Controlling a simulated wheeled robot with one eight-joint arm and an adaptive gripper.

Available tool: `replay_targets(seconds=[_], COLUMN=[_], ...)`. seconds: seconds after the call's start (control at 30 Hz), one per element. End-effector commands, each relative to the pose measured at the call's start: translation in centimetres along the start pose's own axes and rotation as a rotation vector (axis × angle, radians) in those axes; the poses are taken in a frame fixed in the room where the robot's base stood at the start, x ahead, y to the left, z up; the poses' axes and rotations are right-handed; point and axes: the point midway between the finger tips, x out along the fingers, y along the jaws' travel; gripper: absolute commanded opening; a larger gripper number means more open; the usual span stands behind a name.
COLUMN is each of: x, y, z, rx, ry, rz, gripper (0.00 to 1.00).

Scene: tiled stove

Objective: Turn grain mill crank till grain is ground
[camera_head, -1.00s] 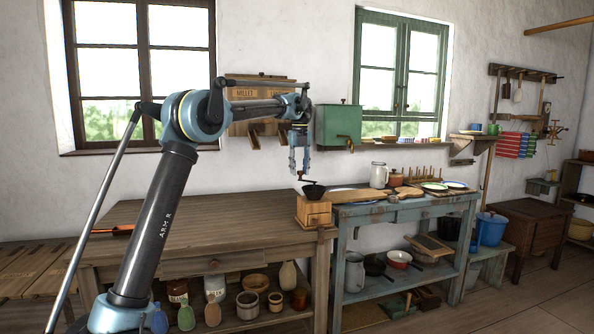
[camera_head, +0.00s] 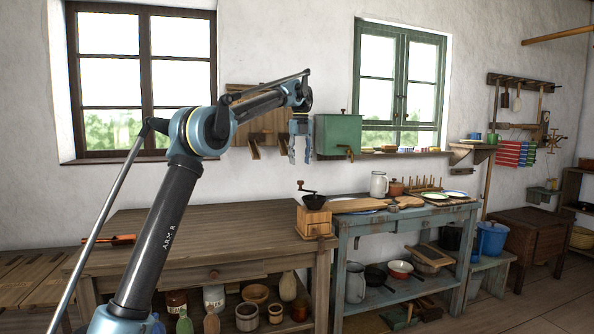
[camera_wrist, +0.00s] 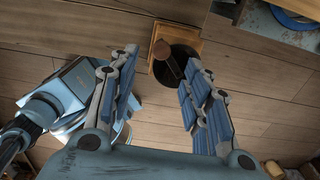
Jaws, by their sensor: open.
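The grain mill (camera_head: 314,218) is a wooden box with a dark hopper bowl on top. My gripper (camera_head: 300,160) is open and empty, pointing down, above the mill and apart from the crank. In the wrist view the mill's dark hopper (camera_wrist: 178,66) and the brown crank knob (camera_wrist: 162,48) show beyond and between the open fingers. I cannot see any grain inside the hopper.
The brown table (camera_head: 200,235) is mostly clear left of the mill. A blue-grey bench (camera_head: 410,213) to the right holds a pale jug (camera_head: 379,184), boards and plates. A green box (camera_head: 338,135) hangs on the wall right of my gripper.

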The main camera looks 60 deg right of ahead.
Motion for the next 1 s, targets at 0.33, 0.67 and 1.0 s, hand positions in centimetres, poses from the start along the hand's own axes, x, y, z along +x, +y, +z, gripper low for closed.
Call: replay_targets(seconds=[0.33,0.67,1.0], x=[-3.2,-3.6,-3.5], y=[0.0,0.1,0.1], z=[0.1,0.1,0.1], rx=[0.000,-0.002,-0.002], ry=[0.000,0.000,0.000], rz=[0.000,0.000,0.000], gripper=[0.44,0.44,0.44])
